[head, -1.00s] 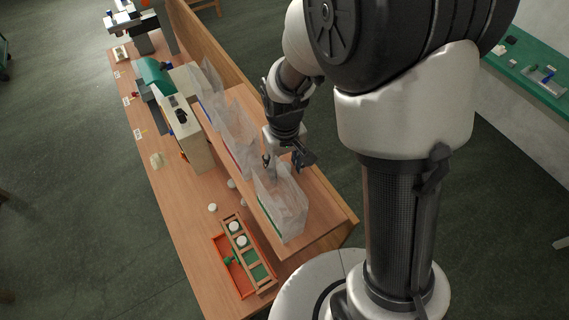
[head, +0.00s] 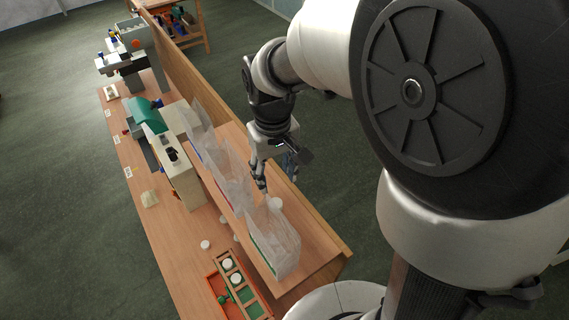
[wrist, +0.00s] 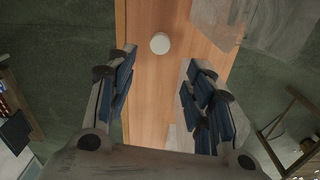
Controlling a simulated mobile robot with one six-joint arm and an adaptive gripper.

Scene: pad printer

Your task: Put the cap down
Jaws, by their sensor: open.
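A white round cap (wrist: 160,43) lies on the bare wooden shelf (wrist: 181,20), just beyond my fingertips in the wrist view. In the head view a white cap (head: 275,203) shows beside the top of the nearest clear bag (head: 272,238). My gripper (head: 276,178) hangs over the shelf behind the bags, open and empty. In the wrist view its two fingers (wrist: 161,60) stand wide apart with nothing between them, apart from the cap.
Clear bags stand in a row along the shelf; one (wrist: 225,20) is right of the cap in the wrist view. An orange tray with a wooden rack (head: 216,285) holds white caps at the bench's near end. A loose cap (head: 205,244) lies nearby. A machine (head: 172,155) stands farther along.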

